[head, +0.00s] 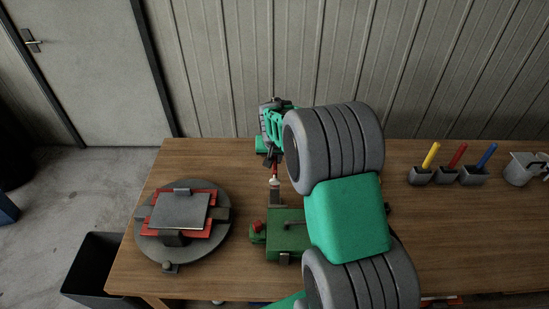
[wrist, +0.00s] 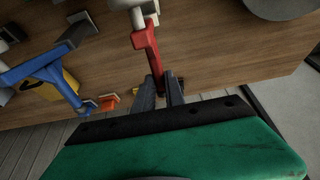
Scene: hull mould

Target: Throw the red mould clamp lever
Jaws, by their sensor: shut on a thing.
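The red clamp lever (wrist: 147,52) shows in the wrist view, running from a pale grey joint at the top down to my gripper (wrist: 160,90). My two dark fingers are shut on its lower end. In the head view a short piece of the red lever (head: 275,170) rises above a pale joint at the back of a green block (head: 286,231). My gripper (head: 272,157) is at the top of that lever. My arm covers the right side of the green block and part of the table there.
A round grey turntable (head: 150,246) with red and grey plates stands at the left of the wooden table (head: 460,240). Yellow, red and blue handles (head: 457,155) stand in grey holders at the right. A blue lever (wrist: 45,68) shows left in the wrist view. A dark bin (head: 90,270) is on the floor.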

